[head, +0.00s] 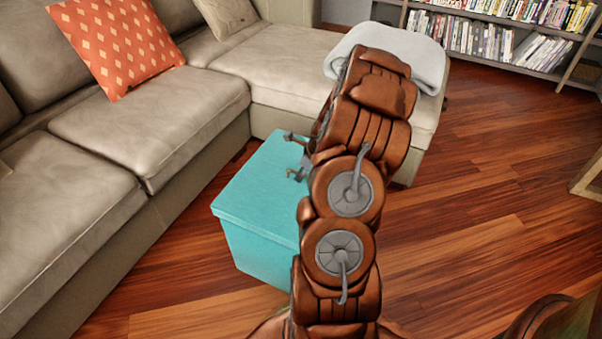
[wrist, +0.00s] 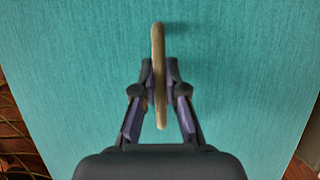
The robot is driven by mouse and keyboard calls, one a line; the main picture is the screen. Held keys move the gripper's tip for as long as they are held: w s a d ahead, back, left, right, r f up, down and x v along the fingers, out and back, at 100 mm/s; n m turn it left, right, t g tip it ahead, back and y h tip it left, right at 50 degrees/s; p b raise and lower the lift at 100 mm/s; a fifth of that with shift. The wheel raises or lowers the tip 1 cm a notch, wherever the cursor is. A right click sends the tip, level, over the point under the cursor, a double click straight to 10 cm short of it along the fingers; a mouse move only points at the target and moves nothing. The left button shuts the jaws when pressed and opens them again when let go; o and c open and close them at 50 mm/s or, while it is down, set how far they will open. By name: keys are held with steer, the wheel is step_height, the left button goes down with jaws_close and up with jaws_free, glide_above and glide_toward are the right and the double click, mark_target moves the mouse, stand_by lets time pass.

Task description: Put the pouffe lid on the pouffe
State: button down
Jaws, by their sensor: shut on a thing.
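The teal pouffe (head: 258,258) stands on the floor beside the sofa, its right part hidden by my arm in the head view. The teal lid (head: 257,190) lies flat over the pouffe's top, its rim lined up with the box at the visible left corner. I cannot tell whether a thin gap is left under it. In the wrist view the lid (wrist: 240,60) fills most of the picture. A beige loop handle (wrist: 158,45) stands on it. My gripper (wrist: 160,80) is shut on this handle from both sides. In the head view my gripper (head: 294,156) is over the lid.
A beige sectional sofa (head: 165,125) runs along the left and back, close to the pouffe. It holds an orange patterned cushion (head: 117,42) and a folded grey blanket (head: 425,62). A bookshelf (head: 490,42) stands at the back right. The wooden floor (head: 480,190) on the right is clear.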

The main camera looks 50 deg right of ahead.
steer(key=shift+f, duration=0.6)
steer(key=c, duration=1.2)
jaws_free()
steer(key=shift+o, duration=0.2)
steer(key=v, duration=1.2)
steer(key=shift+s+d, duration=0.1)
steer(key=shift+p, duration=0.3)
